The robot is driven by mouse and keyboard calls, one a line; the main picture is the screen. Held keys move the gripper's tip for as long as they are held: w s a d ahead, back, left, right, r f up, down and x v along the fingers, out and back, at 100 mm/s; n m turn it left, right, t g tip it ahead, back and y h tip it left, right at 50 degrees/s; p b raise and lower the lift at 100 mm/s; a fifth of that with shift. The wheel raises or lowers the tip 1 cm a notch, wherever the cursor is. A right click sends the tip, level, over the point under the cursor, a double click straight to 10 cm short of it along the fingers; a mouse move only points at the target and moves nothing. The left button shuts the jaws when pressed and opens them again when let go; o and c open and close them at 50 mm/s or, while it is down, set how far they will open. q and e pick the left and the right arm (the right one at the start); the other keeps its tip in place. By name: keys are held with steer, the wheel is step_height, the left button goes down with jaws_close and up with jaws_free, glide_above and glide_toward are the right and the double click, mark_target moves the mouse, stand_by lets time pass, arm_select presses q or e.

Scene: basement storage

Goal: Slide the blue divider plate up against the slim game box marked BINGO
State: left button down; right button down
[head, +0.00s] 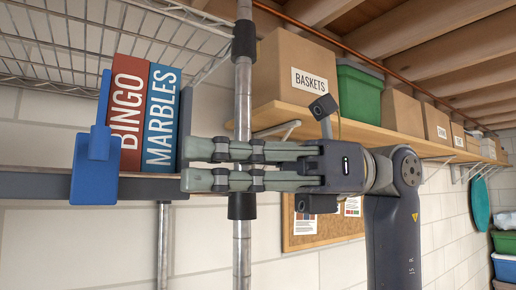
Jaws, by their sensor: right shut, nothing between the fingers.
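The blue divider plate (94,172) stands on the shelf at the left, on the left side of the red BINGO box (129,112). Its front part overlaps the lower left of the box in the picture, so I cannot tell whether the plate touches it. The blue MARBLES box (162,118) stands upright against the right side of BINGO. My right gripper (185,165) comes in from the right, fingers pointing left, shut and empty. Its tips are at the lower right edge of MARBLES; contact is unclear. My left gripper is out of view.
The boxes stand on a grey shelf (40,187) below a wire rack (60,45). A metal post (242,100) rises behind my right gripper. A wooden wall shelf (285,113) holds a BASKETS carton (295,75) and a green bin (360,95). A corkboard (325,236) hangs below.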

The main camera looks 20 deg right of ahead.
mark_target(99, 138)
steer(key=a, duration=0.1)
steer(key=a+p, duration=0.1)
steer(key=a, duration=0.1)
steer(key=a+p, duration=0.1)
steer(key=a, duration=0.1)
steer(key=shift+s+a, duration=0.25)
steer(key=shift+s, duration=0.1)
steer(key=shift+a, duration=0.4)
steer(key=shift+s+a+b, duration=0.15)
steer(key=shift+a+b, duration=0.15)
steer(key=shift+a, duration=0.1)
